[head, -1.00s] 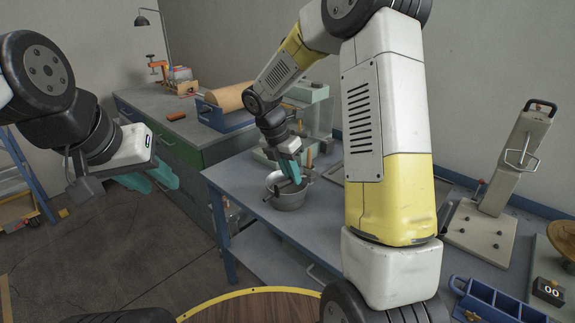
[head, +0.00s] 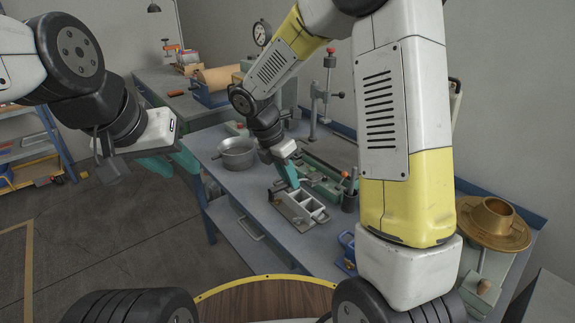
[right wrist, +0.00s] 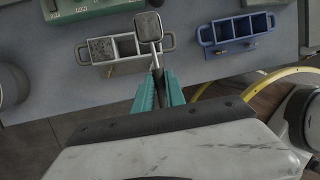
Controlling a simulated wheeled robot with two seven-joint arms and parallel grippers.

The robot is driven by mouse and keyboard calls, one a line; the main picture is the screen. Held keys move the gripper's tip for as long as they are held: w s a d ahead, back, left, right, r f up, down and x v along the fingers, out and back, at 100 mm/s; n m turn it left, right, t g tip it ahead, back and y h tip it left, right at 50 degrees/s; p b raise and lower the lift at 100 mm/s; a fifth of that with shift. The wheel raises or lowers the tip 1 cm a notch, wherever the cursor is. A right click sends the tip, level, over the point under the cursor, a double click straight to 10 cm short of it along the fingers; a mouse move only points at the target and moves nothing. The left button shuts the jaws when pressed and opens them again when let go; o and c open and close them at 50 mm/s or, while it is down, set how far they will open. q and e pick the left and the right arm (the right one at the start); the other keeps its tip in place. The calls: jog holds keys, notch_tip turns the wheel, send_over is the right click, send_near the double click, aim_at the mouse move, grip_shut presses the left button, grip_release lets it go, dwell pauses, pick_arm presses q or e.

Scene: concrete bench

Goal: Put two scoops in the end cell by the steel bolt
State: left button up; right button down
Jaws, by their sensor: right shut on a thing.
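My right gripper (right wrist: 158,94) is shut on the handle of a scoop with a squarish grey head (right wrist: 148,27). In the head view this gripper (head: 291,180) is above the grey divided tray (head: 285,214). In the right wrist view the scoop head overlaps the right end of that grey tray (right wrist: 83,56). The tray's left end cell holds grey material (right wrist: 101,49); the middle cell (right wrist: 126,45) looks empty. The scoop hides much of the right cell. I cannot make out the steel bolt. My left gripper (head: 172,163) is open and empty, away from the bench.
A metal pot (head: 238,153) stands on the bench (head: 225,180) left of the grey tray. A blue divided tray (right wrist: 235,42) lies to the right. A green-grey machine (head: 325,185) stands behind the grey tray.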

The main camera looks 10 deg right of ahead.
aim_at(306, 178)
jog(key=shift+d, duration=0.2)
jog(key=g+y, duration=0.1)
jog(key=w+d+g+y, duration=0.1)
jog(key=d+y, duration=0.1)
jog(key=y, duration=0.1)
jog(key=shift+w+d+r+g, duration=0.15)
jog(key=shift+w+d+g, duration=0.15)
jog(key=shift+g, duration=0.1)
jog(key=d+g+y, duration=0.1)
jog(key=w+d+y, duration=0.1)
jog(key=y, duration=0.1)
jog(key=shift+w+r+n+g, duration=0.2)
jog(key=shift+w+n+g, duration=0.1)
jog(key=shift+g, duration=0.1)
jog(key=shift+w+d+r+g+y, duration=0.2)
jog(key=shift+w+d+g+y, duration=0.2)
jog(key=shift+d+g+y, duration=0.55)
jog(key=shift+a, duration=0.25)
